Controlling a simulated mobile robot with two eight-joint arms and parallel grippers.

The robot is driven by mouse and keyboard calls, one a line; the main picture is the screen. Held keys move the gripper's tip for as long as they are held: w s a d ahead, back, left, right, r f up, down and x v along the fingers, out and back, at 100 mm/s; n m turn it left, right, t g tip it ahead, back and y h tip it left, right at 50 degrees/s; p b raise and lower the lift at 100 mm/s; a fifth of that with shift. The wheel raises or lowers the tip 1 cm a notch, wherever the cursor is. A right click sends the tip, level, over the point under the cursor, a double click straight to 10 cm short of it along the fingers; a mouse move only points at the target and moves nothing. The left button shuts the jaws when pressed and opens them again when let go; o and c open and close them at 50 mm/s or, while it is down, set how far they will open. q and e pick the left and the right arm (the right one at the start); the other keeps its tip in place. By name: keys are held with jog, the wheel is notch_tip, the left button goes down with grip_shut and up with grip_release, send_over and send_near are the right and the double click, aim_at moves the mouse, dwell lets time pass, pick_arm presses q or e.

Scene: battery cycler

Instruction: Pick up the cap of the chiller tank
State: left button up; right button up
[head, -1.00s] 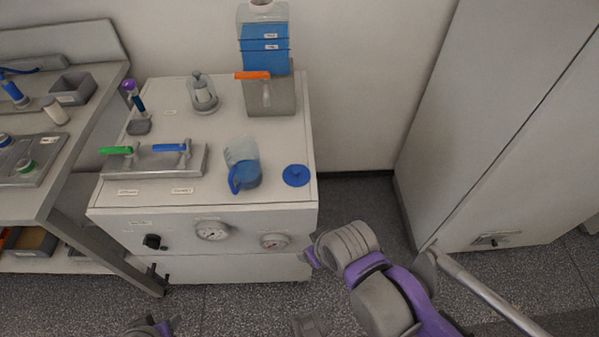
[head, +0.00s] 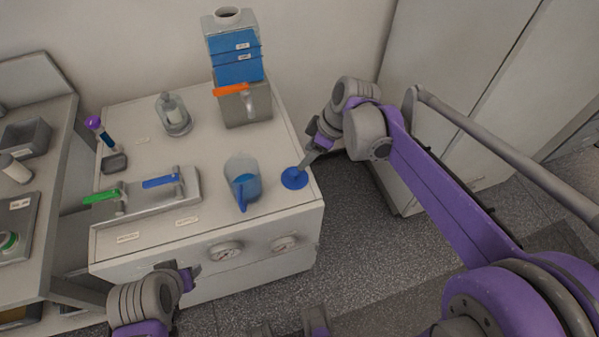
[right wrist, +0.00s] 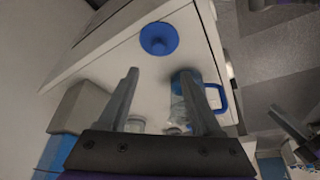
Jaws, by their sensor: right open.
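The cap, a round blue disc with a small knob (head: 294,178), lies flat on the white cabinet top near its front right corner. It also shows in the right wrist view (right wrist: 159,38). My right gripper (head: 304,164) is close to the cap, on its far right side in the head view. In the right wrist view its two fingers (right wrist: 158,76) are apart with nothing between them, and the cap is beyond their tips. The chiller tank (head: 236,58), blue-banded with an open round neck, stands at the back. My left gripper (head: 188,276) is low before the cabinet; its opening is unclear.
A clear jug with blue liquid (head: 243,186) stands left of the cap. Behind are an orange-handled valve (head: 232,90) and a glass vessel (head: 174,118). A valve plate with green and blue handles (head: 150,205) lies left. A tall grey cabinet (head: 460,80) is at right.

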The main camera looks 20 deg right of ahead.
send_over(294, 173)
jog(key=s+d, duration=0.1)
jog(key=d, duration=0.1)
jog(key=f, duration=0.5)
jog(key=shift+s+a, duration=0.2)
jog(key=x, duration=0.3)
jog(key=b+x, duration=0.1)
jog(key=x, duration=0.1)
jog(key=shift+d+f, duration=0.15)
jog(key=shift+d, duration=0.1)
jog(key=shift+c, duration=0.2)
grip_shut()
